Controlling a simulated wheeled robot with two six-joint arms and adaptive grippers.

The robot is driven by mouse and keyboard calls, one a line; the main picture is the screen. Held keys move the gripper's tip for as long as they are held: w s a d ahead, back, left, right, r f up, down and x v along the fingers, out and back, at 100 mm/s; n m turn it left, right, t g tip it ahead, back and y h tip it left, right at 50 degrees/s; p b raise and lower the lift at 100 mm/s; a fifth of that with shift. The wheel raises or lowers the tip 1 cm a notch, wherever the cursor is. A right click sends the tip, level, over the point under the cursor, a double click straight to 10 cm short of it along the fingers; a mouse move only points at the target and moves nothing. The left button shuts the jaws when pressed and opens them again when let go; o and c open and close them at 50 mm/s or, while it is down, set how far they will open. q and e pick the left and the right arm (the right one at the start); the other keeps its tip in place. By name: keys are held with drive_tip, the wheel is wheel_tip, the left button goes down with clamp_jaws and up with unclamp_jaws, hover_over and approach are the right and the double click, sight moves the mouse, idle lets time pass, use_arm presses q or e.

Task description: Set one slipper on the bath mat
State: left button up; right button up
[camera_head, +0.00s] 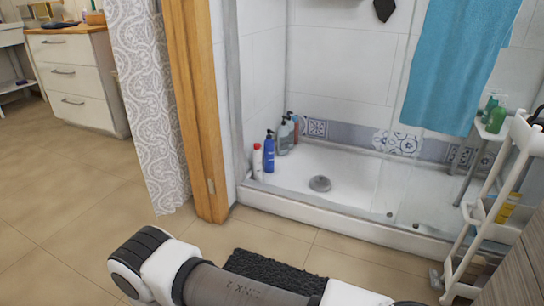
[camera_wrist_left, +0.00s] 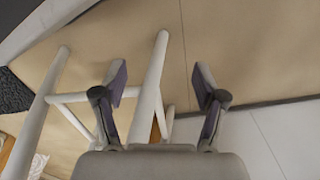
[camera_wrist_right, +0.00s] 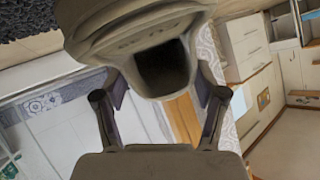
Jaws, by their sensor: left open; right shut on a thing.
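The dark, shaggy bath mat (camera_head: 270,268) lies on the tiled floor in front of the shower, partly covered by an arm of mine in the head view. It also shows at the top left of the right wrist view (camera_wrist_right: 60,16) and at the left edge of the left wrist view (camera_wrist_left: 14,92). My right gripper (camera_wrist_right: 160,88) is shut on a grey-beige slipper (camera_wrist_right: 130,28), whose dark opening faces the camera. The slipper's height over the floor is unclear. My left gripper (camera_wrist_left: 160,82) is open and empty, with white cart tubes behind it. The head view shows neither gripper.
Open floor lies at left.

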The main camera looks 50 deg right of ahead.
drive_tip(key=s+f+m+g+h, duration=0.1)
drive_tip(key=s+f+m, duration=0.1)
drive_tip(key=s+f, duration=0.3)
drive_tip(key=s+d+f+m+g+h, duration=0.1)
drive_tip(key=s+f, duration=0.3)
drive_tip(key=f, duration=0.1)
drive_tip(key=s+d+f+m+g+h, duration=0.1)
drive_tip(key=s+f+m+g, duration=0.1)
drive_tip(key=s+f, duration=0.3)
drive_tip(key=shift+s+d+m+h, duration=0.25)
drive_tip(key=shift+s+m+h, duration=0.05)
drive_tip(key=shift+s+h, duration=0.1)
drive_tip(key=w+d+b, duration=0.2)
drive_tip(key=d, duration=0.2)
drive_tip(key=w+d+f+b, duration=0.1)
drive_tip(key=w+d, duration=0.2)
drive_tip(key=d, duration=0.1)
drive_tip(key=w+d+b, duration=0.2)
drive_tip(key=d, duration=0.3)
drive_tip(key=shift+w+f+b, duration=0.25)
drive_tip(key=shift+f+b, duration=0.05)
drive_tip(key=shift+f, duration=0.05)
drive_tip(key=f+b, duration=0.3)
drive_tip(key=shift+w+d+f, duration=0.1)
drive_tip(key=shift+d+f, duration=0.15)
drive_tip(key=shift+f, duration=0.1)
drive_tip(key=shift+r, duration=0.25)
drive_tip(key=shift+c, duration=0.6)
drive_tip(key=shift+f, duration=0.15)
drive_tip(key=o, duration=1.3)
